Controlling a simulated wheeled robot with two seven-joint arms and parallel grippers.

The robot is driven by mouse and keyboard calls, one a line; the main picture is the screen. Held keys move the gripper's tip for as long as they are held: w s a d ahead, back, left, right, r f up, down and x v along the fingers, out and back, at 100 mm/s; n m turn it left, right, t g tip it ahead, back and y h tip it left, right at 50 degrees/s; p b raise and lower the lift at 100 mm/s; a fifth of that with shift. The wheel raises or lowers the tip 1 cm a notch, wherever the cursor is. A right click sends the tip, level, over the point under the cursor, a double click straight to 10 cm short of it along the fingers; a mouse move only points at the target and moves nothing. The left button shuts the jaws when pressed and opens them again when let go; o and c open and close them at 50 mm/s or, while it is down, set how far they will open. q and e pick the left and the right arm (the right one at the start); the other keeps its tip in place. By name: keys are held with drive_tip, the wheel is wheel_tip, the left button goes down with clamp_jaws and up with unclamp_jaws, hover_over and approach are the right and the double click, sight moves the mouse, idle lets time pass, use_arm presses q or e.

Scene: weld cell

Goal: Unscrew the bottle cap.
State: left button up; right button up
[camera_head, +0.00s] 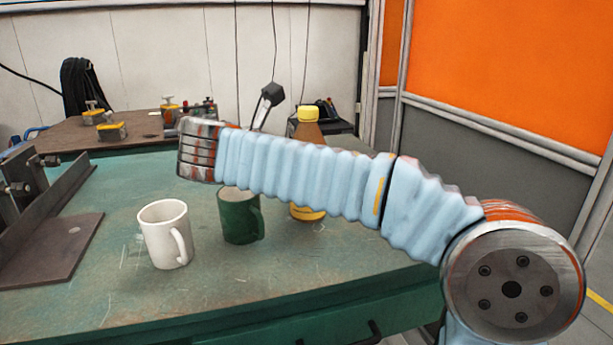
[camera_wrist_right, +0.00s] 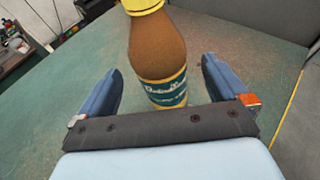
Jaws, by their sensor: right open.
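A brown bottle (camera_head: 307,131) with a yellow cap (camera_head: 308,114) stands upright on the green table. My right arm crosses in front of it in the head view and hides its middle. In the right wrist view the bottle (camera_wrist_right: 158,45) shows its teal and yellow label, and its cap (camera_wrist_right: 142,5) is cut by the top edge. My right gripper (camera_wrist_right: 161,64) is open, with one blue finger on each side of the bottle's label in the picture. I cannot tell if either finger touches it. My left gripper is not in view.
A white mug (camera_head: 164,235) and a green mug (camera_head: 238,217) stand on the green table (camera_head: 110,290), left of the bottle. A steel fixture (camera_head: 50,235) is at the left. Clamps (camera_head: 110,131) lie on the brown rear table. Grey and orange panels are at right.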

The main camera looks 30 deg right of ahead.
drive_tip(key=x, duration=0.6)
drive_tip(key=shift+w+f, duration=0.15)
drive_tip(key=shift+w, duration=0.1)
drive_tip(key=shift+d, duration=0.1)
drive_tip(key=c, duration=1.2)
